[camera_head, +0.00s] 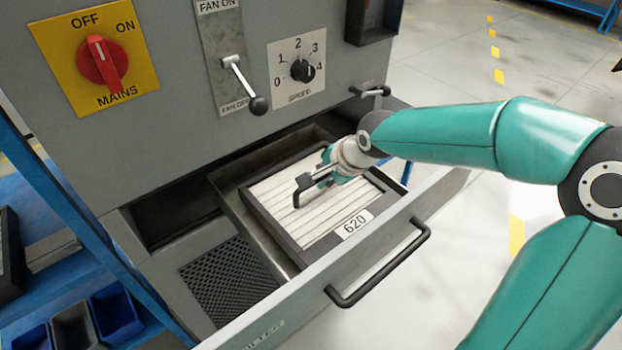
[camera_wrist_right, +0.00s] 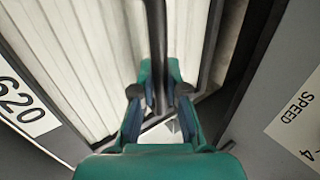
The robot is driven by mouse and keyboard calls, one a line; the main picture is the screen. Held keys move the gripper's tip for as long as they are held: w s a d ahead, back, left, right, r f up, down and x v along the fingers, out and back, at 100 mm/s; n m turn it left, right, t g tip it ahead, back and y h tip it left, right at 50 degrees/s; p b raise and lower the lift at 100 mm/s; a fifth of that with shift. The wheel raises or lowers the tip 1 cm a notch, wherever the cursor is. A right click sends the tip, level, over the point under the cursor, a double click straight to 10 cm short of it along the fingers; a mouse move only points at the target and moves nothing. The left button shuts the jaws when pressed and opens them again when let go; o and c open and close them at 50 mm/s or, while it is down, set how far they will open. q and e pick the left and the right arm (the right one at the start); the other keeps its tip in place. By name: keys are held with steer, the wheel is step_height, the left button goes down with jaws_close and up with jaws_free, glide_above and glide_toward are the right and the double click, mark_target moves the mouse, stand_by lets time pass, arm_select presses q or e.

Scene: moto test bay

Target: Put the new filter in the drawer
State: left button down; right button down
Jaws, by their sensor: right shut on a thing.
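The filter (camera_head: 285,208) has a dark frame, pale pleats and a "620" label. It is at the right part of the open drawer (camera_head: 300,298), level or nearly so. I cannot tell whether it rests on the drawer floor. My right gripper (camera_head: 325,176) is shut on the filter's black bar handle (camera_head: 304,189). In the right wrist view the handle (camera_wrist_right: 156,45) runs between the fingers (camera_wrist_right: 160,92), with the pleats (camera_wrist_right: 75,60) below. The gripper hides part of the filter's far side. My left gripper is out of view.
The drawer has a black handle (camera_head: 380,265) in front. Above are the mains switch (camera_head: 102,62), fan lever (camera_head: 246,86) and speed knob (camera_head: 302,70). Blue bins (camera_head: 115,312) stand lower left.

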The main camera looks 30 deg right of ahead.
steer(key=shift+f, duration=0.9)
steer(key=shift+w+f, duration=0.1)
steer(key=shift+w, duration=0.4)
steer(key=w, duration=0.1)
steer(key=w+p, duration=0.1)
steer(key=w, duration=0.1)
steer(key=shift+w+a+f, duration=0.1)
steer(key=shift+a+f, duration=0.05)
steer(key=shift+f, duration=0.4)
steer(key=shift+f, duration=0.1)
steer(key=c, duration=1.2)
jaws_free()
